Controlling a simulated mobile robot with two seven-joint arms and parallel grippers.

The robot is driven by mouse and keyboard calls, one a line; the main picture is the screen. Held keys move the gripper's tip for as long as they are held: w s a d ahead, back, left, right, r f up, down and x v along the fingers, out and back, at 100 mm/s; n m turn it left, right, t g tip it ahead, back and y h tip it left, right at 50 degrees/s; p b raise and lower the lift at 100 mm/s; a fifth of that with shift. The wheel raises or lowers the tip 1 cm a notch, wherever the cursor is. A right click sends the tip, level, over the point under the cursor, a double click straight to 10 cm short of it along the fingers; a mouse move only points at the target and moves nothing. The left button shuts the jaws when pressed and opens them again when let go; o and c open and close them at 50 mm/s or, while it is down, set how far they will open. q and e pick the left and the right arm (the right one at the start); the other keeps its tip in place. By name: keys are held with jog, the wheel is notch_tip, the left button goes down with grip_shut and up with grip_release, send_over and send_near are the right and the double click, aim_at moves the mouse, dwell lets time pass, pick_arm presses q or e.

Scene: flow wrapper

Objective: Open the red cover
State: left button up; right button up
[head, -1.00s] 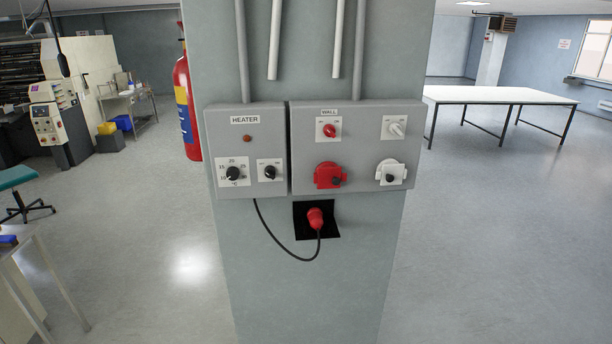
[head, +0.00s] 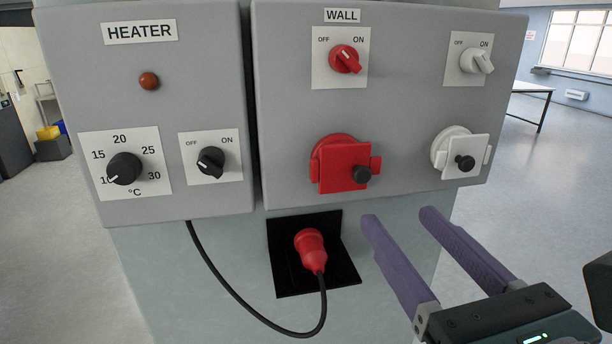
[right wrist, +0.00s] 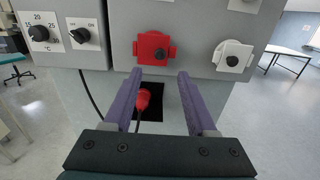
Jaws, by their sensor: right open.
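The red cover (head: 343,167) is a square flap with a black knob (head: 361,174), on the lower part of the WALL box (head: 400,110). It lies flat over its socket and looks closed. In the right wrist view the red cover (right wrist: 153,48) is at the top middle, just beyond the fingertips. My right gripper (head: 403,215) is open and empty, with two purple fingers. In the head view it is below and right of the red cover, apart from it. It also shows in the right wrist view (right wrist: 160,72). My left gripper is not in view.
A white cover (head: 458,157) sits right of the red one. Red (head: 345,60) and white (head: 476,61) switches are above. A red plug (head: 311,249) with a black cable rests on a black holder (head: 345,274) below. The HEATER box (head: 150,60) is left. Open floor lies on both sides.

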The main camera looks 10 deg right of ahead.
aim_at(363, 177)
jog(key=w+p, duration=0.2)
jog(key=w, duration=0.6)
jog(key=shift+w+a+r, duration=0.1)
jog(key=shift+w+a, duration=0.05)
jog(key=shift+w, duration=0.45)
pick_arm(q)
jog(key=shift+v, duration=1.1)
pick_arm(e)
jog(key=shift+c, duration=0.3)
grip_shut()
